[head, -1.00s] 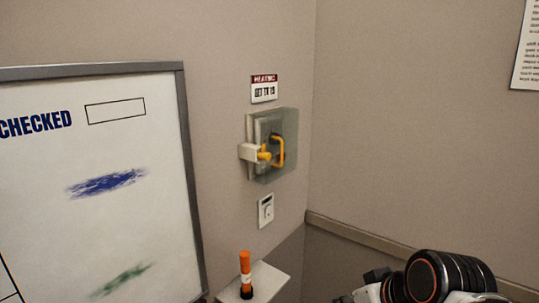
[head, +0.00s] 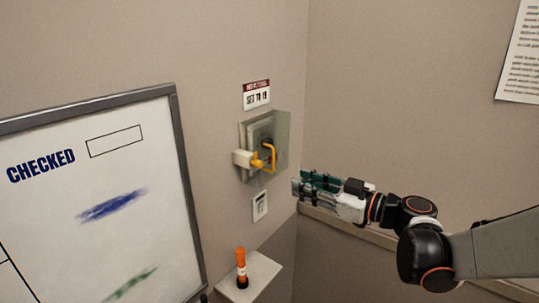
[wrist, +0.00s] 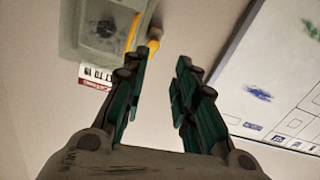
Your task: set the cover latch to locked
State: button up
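The cover (head: 281,140) is a translucent grey box on the wall, with a yellow handle or latch piece (head: 271,155) and a pale block (head: 243,159) at its left side. In the wrist view the cover (wrist: 75,35) is at the upper left, with the yellow latch (wrist: 153,44) just beyond the fingers. My gripper (head: 296,186) is right of and slightly below the cover in the head view, apart from it. In the wrist view my gripper (wrist: 160,85) has its green-padded fingers spread with nothing between them. Whether the latch is locked I cannot tell.
A heating sign (head: 256,94) is above the cover and a small wall plate (head: 260,206) below it. A shelf (head: 262,272) bears an orange marker (head: 241,267). A framed whiteboard (head: 150,190) stands left. A notice (head: 523,60) hangs on the right wall.

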aim_at(261, 165)
jog(key=x, duration=0.9)
jog(key=r+x, duration=0.1)
jog(key=x, duration=0.3)
jog(key=shift+w, duration=0.4)
grip_shut()
